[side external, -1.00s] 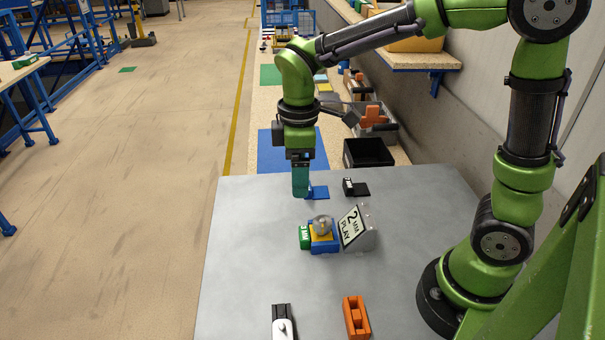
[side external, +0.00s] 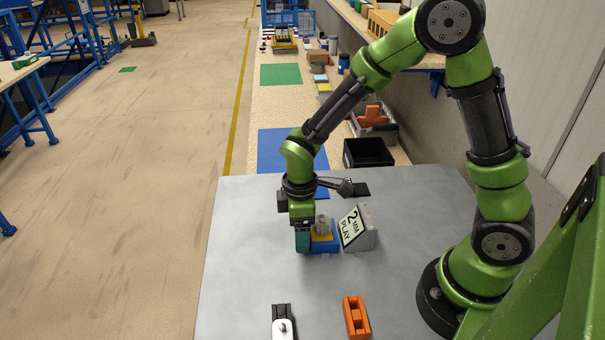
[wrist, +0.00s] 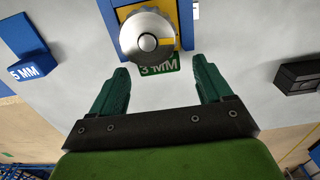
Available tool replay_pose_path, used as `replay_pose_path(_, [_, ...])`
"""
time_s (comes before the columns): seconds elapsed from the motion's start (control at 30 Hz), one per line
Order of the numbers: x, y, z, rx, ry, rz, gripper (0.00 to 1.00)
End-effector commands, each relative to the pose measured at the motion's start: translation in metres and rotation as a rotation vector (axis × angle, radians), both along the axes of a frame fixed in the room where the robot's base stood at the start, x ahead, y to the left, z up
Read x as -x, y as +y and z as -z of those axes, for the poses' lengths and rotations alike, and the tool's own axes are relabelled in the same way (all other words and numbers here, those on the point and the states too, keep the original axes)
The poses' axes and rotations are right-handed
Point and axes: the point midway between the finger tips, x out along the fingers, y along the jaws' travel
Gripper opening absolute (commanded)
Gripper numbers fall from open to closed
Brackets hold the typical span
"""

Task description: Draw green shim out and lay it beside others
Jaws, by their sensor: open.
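The green shim (wrist: 158,69), marked 3 MM, shows its labelled end sticking out of the blue and yellow fixture, below a round steel part (wrist: 148,38). My gripper (side external: 302,248) is at the left side of the blue and yellow fixture (side external: 326,243) and hides the green shim in the side view. In the wrist view my open fingers stand either side of the labelled end, with gaps showing.
A sign reading 2 MM PLAY (side external: 355,228) stands just right of the fixture. A black and white piece (side external: 282,322) and an orange block (side external: 356,317) lie at the table's near edge. The grey table (side external: 245,240) is clear to the left.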

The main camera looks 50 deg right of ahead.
Motion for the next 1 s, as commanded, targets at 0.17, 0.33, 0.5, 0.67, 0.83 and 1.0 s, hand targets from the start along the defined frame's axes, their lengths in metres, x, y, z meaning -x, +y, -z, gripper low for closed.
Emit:
replay_pose_path(0.17, [0.0004,0.0001,0.0134,-0.001,0.001,0.001,0.79])
replay_pose_path(0.33, [0.0002,0.0001,0.0153,-0.001,-0.001,0.001,0.79])
replay_pose_path(0.5, [0.0001,0.0000,0.0151,0.000,0.000,0.001,0.76])
replay_pose_path(0.67, [0.0001,0.0000,0.0149,0.000,0.000,0.001,0.51])
replay_pose_path(0.83, [0.0002,-0.0001,0.0150,0.000,0.000,0.001,0.25])
replay_pose_path(1.0, [0.0004,-0.0001,0.0152,0.000,0.000,0.001,0.30])
